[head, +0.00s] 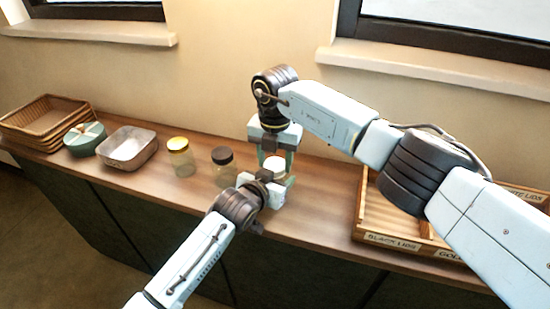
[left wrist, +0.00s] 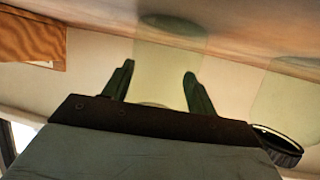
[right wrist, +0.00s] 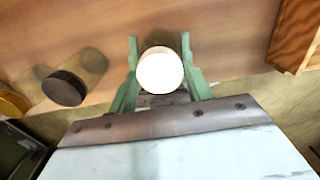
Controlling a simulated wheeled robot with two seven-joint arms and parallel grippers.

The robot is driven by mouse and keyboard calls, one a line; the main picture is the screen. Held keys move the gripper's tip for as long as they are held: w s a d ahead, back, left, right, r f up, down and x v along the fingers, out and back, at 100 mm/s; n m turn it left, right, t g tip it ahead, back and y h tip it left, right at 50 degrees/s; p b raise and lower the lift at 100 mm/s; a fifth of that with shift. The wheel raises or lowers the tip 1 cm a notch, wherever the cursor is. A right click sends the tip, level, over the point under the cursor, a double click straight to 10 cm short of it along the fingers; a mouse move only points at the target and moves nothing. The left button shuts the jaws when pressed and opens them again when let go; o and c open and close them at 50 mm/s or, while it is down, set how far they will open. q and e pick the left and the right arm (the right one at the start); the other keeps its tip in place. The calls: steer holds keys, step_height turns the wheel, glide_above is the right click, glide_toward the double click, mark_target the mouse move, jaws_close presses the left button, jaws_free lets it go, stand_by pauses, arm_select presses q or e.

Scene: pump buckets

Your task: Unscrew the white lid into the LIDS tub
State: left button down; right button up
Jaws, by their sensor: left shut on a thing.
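A clear jar (left wrist: 165,65) stands on the wooden counter, with a white lid (right wrist: 160,71) on its top. My left gripper (head: 266,186) comes in from the front and is shut on the jar; its fingers (left wrist: 158,70) flank the glass in the left wrist view. My right gripper (head: 276,158) points down from above. Its green fingers (right wrist: 160,42) stand on either side of the white lid, very close to its rim. I cannot tell whether they press on it. The lid also shows in the head view (head: 275,164), partly hidden by the grippers.
A wooden tray (head: 372,205) labelled BLACK LIDS stands at right, partly behind my right arm; other labels are partly hidden. Left of the jar stand a black-lidded jar (head: 223,166), a yellow-lidded jar (head: 182,157), a metal tin (head: 128,148), a green round box (head: 85,139) and wicker baskets (head: 47,122).

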steer(key=c, duration=0.5)
steer(key=shift+o, duration=0.2)
steer(key=n, duration=0.6)
steer(key=shift+n, duration=0.4)
steer(key=o, duration=0.9)
steer(key=shift+o, duration=0.9)
steer(key=shift+a, duration=0.1)
steer(key=shift+r, duration=0.2)
